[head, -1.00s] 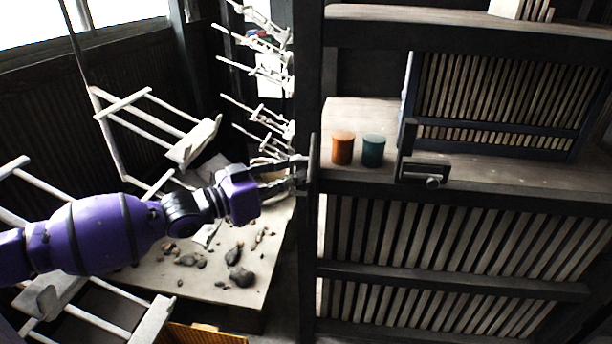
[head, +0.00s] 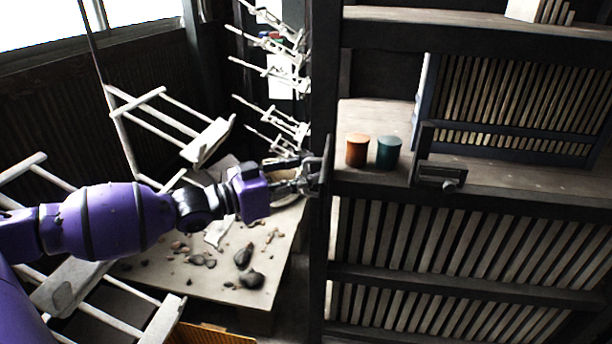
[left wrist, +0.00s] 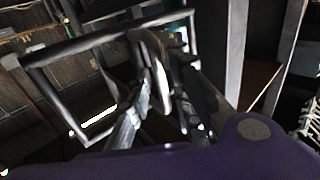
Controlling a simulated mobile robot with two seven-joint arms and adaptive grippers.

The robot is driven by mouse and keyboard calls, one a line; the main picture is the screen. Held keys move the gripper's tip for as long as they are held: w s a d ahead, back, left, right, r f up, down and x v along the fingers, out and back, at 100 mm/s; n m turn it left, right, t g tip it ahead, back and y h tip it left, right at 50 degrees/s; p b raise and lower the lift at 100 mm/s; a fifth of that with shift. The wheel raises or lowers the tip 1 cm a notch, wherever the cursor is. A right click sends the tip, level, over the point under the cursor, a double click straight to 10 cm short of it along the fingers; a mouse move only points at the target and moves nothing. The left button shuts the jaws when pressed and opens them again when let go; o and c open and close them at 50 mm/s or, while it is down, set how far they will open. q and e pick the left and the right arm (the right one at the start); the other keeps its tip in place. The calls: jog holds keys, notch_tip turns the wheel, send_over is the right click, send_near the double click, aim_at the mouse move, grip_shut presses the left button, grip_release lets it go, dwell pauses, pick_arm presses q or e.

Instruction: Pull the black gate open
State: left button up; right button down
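A black-framed slatted panel that looks like the gate (head: 450,278) fills the lower right of the head view, with a dark upright post at its left edge. A thin dark upright plate or handle (head: 328,165) stands at that post. My left gripper (head: 312,176) is at this plate, with its fingers reaching it from the left. In the left wrist view, the fingers (left wrist: 165,75) lie on either side of a curved bar by a dark rectangular frame (left wrist: 75,45). Whether they grip it is unclear. My right gripper is not in view.
A low table (head: 190,290) with stones lies below my left arm. Pale wooden hangers (head: 212,140) hang at the left, with more near the post.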

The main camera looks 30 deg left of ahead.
pick_arm(q)
jog(key=shift+o, duration=0.3)
jog(key=shift+a, duration=0.1)
jog(key=v, duration=1.2)
dwell(0.7)
